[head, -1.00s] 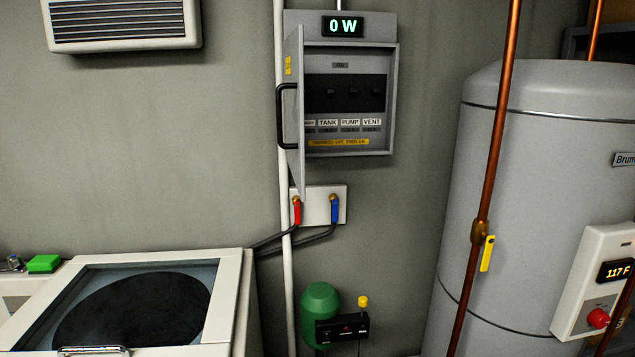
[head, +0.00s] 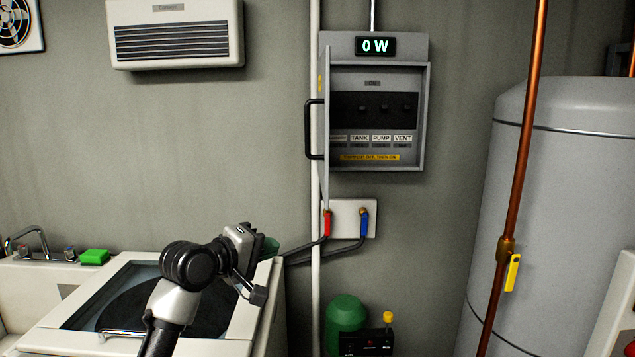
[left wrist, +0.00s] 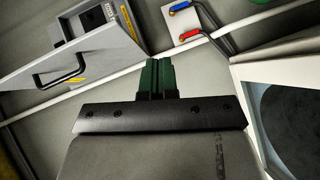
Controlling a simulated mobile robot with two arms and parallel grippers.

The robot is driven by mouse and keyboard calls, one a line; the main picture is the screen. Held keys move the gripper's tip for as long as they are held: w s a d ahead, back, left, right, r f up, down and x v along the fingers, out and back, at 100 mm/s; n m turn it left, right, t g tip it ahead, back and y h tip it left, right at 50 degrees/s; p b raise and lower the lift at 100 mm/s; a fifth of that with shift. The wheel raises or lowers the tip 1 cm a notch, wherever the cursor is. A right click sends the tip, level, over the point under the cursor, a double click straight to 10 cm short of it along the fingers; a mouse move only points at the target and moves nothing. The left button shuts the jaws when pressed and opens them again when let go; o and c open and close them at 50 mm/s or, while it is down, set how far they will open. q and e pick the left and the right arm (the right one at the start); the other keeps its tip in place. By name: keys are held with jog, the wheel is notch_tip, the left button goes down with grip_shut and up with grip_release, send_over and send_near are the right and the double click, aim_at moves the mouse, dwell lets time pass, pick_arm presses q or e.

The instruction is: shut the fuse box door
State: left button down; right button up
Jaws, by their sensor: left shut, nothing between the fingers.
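My right gripper is not in view.
A top-loading washer (head: 262,300) stands below left. Red and blue taps (head: 345,215) sit under the box beside a white pipe (head: 315,280). A copper pipe (head: 522,150) and a grey tank (head: 570,190) stand at right.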

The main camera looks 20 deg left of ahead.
pick_arm(q)
notch_tip(320, 180, up, 11)
jog(key=a+n+t+h, duration=0.1)
jog(key=a+n+t, duration=0.1)
jog(key=s+d+p+x, duration=0.1)
jog(key=d+p+x, duration=0.2)
jog(key=x, duration=1)
jog(key=shift+s+p, duration=0.2)
jog(key=shift+p, duration=0.95)
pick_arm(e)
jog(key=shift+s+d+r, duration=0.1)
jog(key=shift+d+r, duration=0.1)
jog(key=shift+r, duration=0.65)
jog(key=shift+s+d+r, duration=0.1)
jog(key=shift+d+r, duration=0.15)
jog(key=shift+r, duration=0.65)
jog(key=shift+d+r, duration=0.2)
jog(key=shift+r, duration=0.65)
pick_arm(q)
jog(key=shift+a+r, duration=0.1)
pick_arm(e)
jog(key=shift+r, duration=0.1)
